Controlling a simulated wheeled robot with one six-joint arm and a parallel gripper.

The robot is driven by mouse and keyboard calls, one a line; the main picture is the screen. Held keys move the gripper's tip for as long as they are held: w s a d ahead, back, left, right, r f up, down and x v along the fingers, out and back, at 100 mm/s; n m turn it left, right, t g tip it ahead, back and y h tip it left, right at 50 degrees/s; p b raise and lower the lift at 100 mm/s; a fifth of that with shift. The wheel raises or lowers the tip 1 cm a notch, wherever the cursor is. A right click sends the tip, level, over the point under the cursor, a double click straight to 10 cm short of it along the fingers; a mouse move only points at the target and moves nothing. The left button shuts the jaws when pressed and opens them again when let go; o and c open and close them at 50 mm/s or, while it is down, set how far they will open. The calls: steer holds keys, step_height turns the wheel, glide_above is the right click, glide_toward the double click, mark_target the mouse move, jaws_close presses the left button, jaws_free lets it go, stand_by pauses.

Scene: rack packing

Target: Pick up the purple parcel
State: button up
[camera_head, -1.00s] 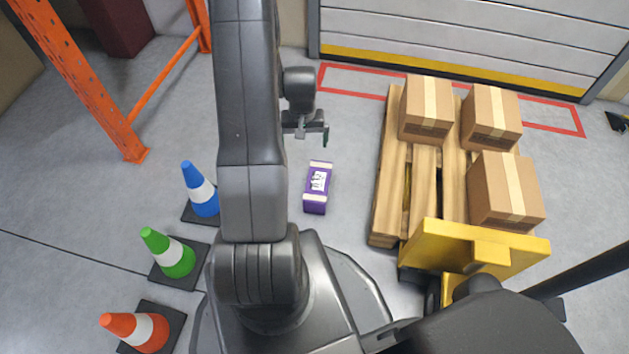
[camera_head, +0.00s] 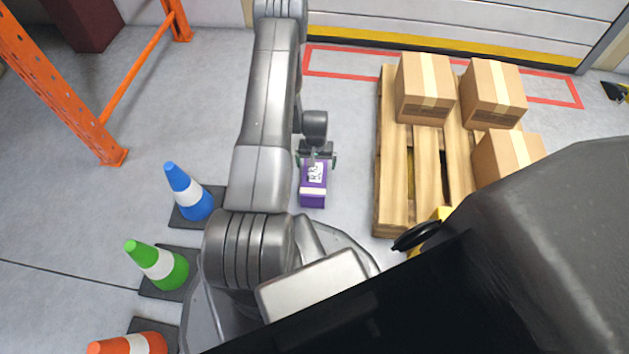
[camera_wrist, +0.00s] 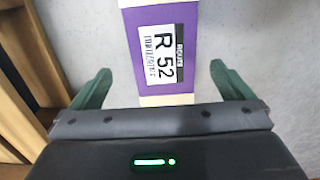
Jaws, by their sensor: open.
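The purple parcel (camera_head: 313,190) lies on the grey floor, left of the pallet. It has cream end bands and a white label. In the wrist view the parcel (camera_wrist: 187,31) shows its label reading "R 52", and its far end is cut off by the top edge. My gripper (camera_head: 317,160) is over the far end of the parcel in the head view and hides part of it. In the wrist view my gripper (camera_wrist: 155,85) is open, with one green finger on each side of the parcel and a gap to both sides. Nothing is held.
A wooden pallet (camera_head: 393,155) with three cardboard boxes (camera_head: 425,88) stands to the right. Blue (camera_head: 187,190), green (camera_head: 157,264) and orange cones (camera_head: 128,344) stand at the left. An orange rack frame (camera_head: 60,85) is at the back left. Floor between cones and pallet is mostly clear.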

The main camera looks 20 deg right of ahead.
mark_target(315, 172)
steer(key=f+b, duration=0.1)
steer(key=f, duration=0.1)
steer(key=f+b, duration=0.1)
steer(key=f, duration=0.2)
steer(key=f+b, duration=0.1)
steer(key=f, duration=0.2)
steer(key=shift+w+a+f+b, duration=0.1)
steer(key=shift+w+f+b, duration=0.05)
steer(key=shift+w+b, duration=0.15)
steer(key=c, duration=1.3)
steer(key=shift+r, duration=0.2)
